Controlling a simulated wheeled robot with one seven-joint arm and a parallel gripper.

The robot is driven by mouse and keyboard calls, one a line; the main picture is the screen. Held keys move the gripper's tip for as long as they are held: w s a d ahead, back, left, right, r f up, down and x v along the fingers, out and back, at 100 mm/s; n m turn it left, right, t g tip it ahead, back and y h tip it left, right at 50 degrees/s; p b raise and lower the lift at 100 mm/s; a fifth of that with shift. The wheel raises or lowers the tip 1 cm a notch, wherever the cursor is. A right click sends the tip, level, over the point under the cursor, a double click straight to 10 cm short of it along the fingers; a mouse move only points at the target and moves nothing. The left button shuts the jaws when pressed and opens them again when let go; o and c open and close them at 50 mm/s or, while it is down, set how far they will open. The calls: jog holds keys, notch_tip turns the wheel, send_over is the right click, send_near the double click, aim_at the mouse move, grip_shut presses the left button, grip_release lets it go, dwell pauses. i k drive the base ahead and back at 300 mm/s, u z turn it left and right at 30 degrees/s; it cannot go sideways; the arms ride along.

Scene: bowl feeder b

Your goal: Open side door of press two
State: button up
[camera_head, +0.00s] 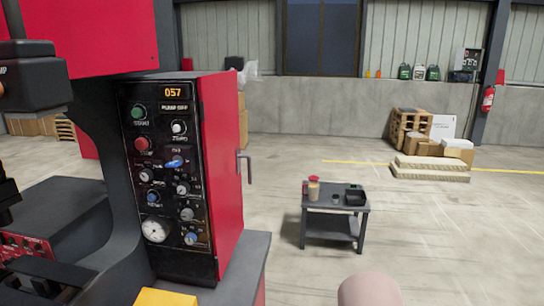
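A red and dark grey press (110,180) fills the left of the head view. Its black control panel (165,200) faces me and carries a "057" display, several knobs and a round gauge. To the right of the panel is a red side door (222,160), which looks shut. A grey bar handle (247,168) sticks out near its right edge. I cannot see a mark that says which press this is. My gripper is not in view.
A small dark table (335,208) with jars and a black tray stands right of the press, with open floor around it. Pallets and boxes (430,150) lie by the back wall. A pinkish rounded shape (368,291) shows at the bottom edge.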

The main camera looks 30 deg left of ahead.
aim_at(218, 93)
jog(key=i, duration=1)
jog(key=u, duration=2.9)
